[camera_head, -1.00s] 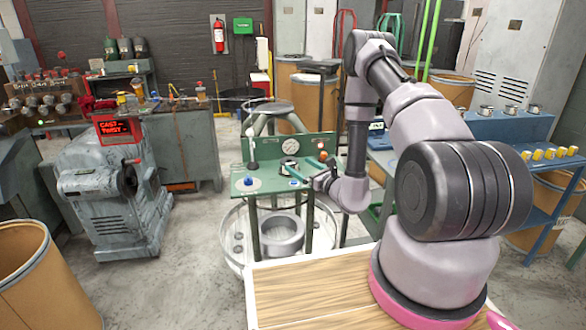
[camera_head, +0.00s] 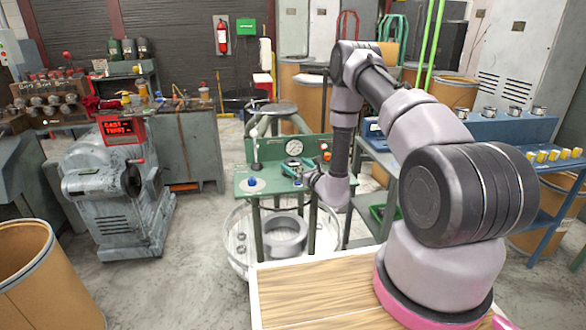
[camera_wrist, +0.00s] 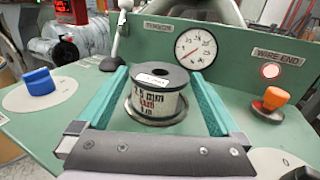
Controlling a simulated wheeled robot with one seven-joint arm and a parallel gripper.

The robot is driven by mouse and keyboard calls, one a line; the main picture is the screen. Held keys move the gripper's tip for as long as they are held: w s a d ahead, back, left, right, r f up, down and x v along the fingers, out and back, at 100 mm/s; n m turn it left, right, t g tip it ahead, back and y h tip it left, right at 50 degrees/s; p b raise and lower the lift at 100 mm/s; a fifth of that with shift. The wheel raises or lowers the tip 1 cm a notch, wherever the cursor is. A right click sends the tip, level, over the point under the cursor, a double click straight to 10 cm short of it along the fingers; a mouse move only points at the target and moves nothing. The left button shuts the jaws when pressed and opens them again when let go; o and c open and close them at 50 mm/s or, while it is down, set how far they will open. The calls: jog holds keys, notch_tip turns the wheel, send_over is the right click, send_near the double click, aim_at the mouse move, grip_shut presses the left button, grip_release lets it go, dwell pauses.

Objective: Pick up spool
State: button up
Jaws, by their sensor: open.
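The spool (camera_wrist: 158,96) stands upright in the wrist view, with a black top flange and a white label reading "2.5 mm". It sits on a round metal plate on the green machine panel. My gripper (camera_wrist: 162,80) is open, with one teal finger on each side of the spool. I cannot tell whether the fingers touch it. In the head view my gripper (camera_head: 300,172) is at the green machine's panel (camera_head: 246,190), and the spool is too small to make out there.
On the panel are a blue knob (camera_wrist: 38,82), an orange knob (camera_wrist: 272,98), a gauge (camera_wrist: 196,48) and a lever with a white ball (camera_wrist: 124,10). A wooden top (camera_head: 310,290) lies in front. A grey coiler-like machine (camera_head: 118,195) stands left.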

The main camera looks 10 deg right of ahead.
jog(key=shift+w+a, duration=0.1)
jog(key=shift+w, duration=0.15)
jog(key=c, duration=1.3)
jog(key=shift+o, duration=0.2)
jog(key=shift+r, duration=0.1)
